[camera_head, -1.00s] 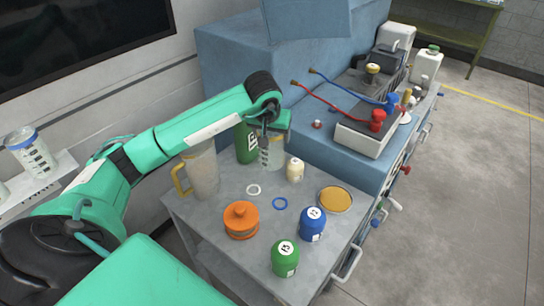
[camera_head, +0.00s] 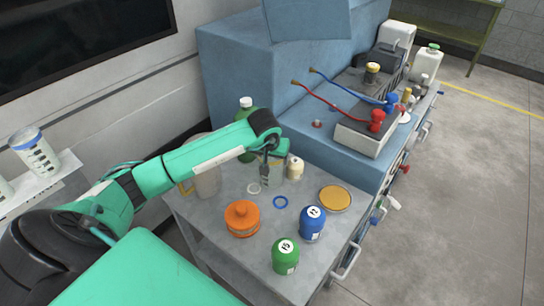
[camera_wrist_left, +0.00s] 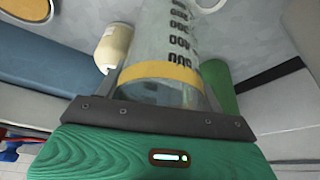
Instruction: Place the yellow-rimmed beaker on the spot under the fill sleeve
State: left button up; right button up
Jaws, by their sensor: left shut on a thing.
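The yellow-rimmed beaker (camera_wrist_left: 165,70) is clear with dark graduation marks, and it fills the middle of the left wrist view. Its yellow band (camera_wrist_left: 160,76) lies between the two fingers of my left gripper (camera_wrist_left: 160,92), which is shut on it. In the head view my left gripper (camera_head: 266,176) is over the back of the grey cart (camera_head: 230,270); the beaker cannot be made out clearly there. I cannot pick out the fill sleeve or its spot. My right gripper is not in view.
A jug (camera_head: 207,181) and green bottle (camera_head: 246,112) stand near my arm.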

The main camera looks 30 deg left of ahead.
pick_arm(q)
jog(key=shift+f, duration=0.15)
jog(key=o, duration=1.3)
jog(key=shift+c, duration=0.2)
